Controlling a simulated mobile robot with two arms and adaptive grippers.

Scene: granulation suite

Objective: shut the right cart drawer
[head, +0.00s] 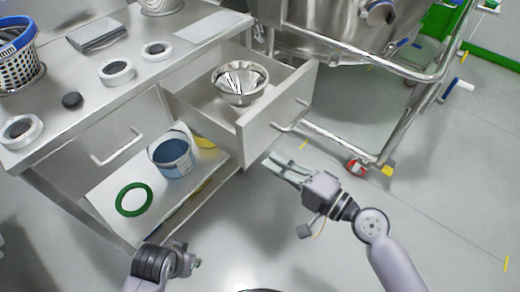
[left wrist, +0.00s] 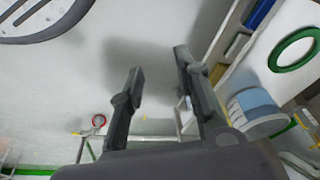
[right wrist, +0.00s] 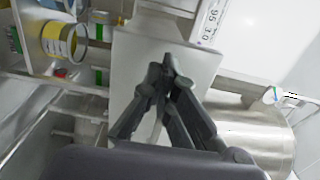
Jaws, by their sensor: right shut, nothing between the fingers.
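The right cart drawer (head: 262,135) is pulled out from the steel cart, with a metal bowl (head: 240,84) inside it. Its bar handle (head: 291,116) is on the front panel. My right gripper (head: 274,165) is shut and empty, below and in front of the drawer front in the head view. In the right wrist view the shut fingers (right wrist: 167,65) point at a pale flat panel (right wrist: 150,75), probably the drawer front; the gap cannot be told. My left gripper (left wrist: 158,70) is open and empty, over the floor near the lower shelf. The left drawer (head: 110,140) is closed.
The cart top (head: 130,85) carries tape rolls and a blue-rimmed basket (head: 18,60). A lower shelf (head: 105,205) holds a blue bucket (head: 171,155) and a green ring (head: 134,199). A wheeled steel vessel (head: 340,40) stands close right of the drawer. Floor in front is clear.

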